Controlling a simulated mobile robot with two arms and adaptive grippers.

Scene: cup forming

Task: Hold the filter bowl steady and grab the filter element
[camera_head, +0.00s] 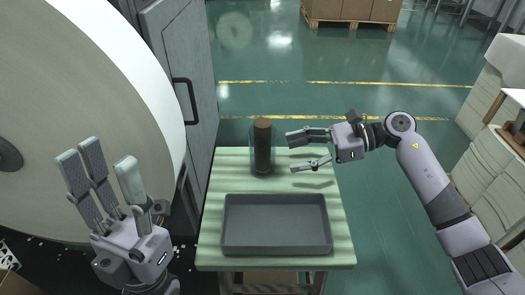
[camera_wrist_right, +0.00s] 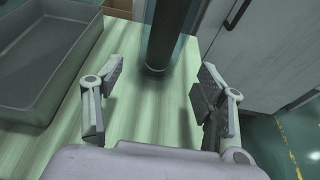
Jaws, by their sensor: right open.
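The filter element is a dark brown cylinder (camera_head: 262,148) standing upright inside the filter bowl, a clear bowl (camera_head: 252,160), at the back of the small table. In the right wrist view the dark element (camera_wrist_right: 166,35) rises inside the clear wall (camera_wrist_right: 186,25), beyond and between my fingers. My right gripper (camera_head: 308,151) is open and empty, to the right of the bowl and apart from it; its fingers also show in the right wrist view (camera_wrist_right: 158,88). My left gripper (camera_head: 105,180) is open and empty with its fingers up, left of the table and away from the bowl.
A grey tray (camera_head: 276,249) lies on the front of the green-striped table (camera_head: 212,212). A grey cabinet (camera_head: 203,100) and a large pale roll (camera_head: 90,60) stand on the left. Boxes on a pallet (camera_head: 350,12) are far back. Open floor (camera_head: 400,80) lies behind.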

